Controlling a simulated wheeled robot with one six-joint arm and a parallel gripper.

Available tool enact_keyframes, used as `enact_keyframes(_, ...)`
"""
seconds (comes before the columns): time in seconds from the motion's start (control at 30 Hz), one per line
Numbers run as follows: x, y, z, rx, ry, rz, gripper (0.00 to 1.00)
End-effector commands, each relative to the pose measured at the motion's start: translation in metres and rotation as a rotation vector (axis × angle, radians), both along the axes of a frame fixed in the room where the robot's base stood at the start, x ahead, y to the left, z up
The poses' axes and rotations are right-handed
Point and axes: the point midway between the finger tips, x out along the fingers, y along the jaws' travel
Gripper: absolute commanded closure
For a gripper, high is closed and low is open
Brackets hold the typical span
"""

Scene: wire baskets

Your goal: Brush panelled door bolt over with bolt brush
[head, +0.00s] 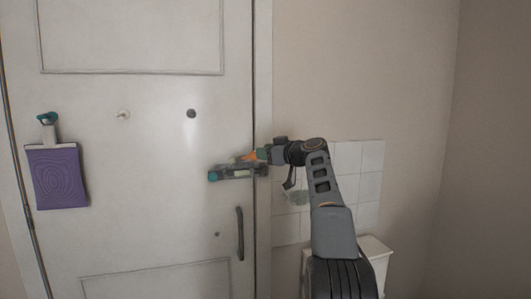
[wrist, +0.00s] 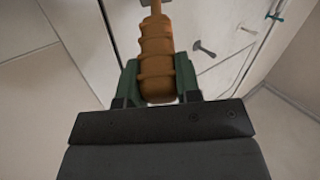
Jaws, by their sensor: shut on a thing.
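The panelled door (head: 150,165) is white and fills the left of the head view. The door bolt (head: 235,173) is a dark horizontal bar with a teal end, at the door's right edge. My gripper (head: 263,154) is beside the bolt's right end, shut on the orange handle (head: 250,156) of the bolt brush. In the wrist view the green fingers of my gripper (wrist: 157,82) clasp the ribbed orange-brown handle (wrist: 157,45). The brush's working end is cut off at the top there and hard to make out in the head view. I cannot tell whether it touches the bolt.
A purple panel (head: 58,178) hangs at the door's left under a teal-ended hook. A dark pull handle (head: 240,233) sits below the bolt; two small knobs are above. White tiles (head: 360,185) and a white box (head: 375,249) are near my arm. The right wall is clear.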

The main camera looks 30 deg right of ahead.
Motion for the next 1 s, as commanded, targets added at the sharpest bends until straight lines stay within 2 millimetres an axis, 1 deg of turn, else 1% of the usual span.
enact_keyframes(1.0,0.0063,-0.0011,0.0004,-0.001,-0.001,0.0,1.0)
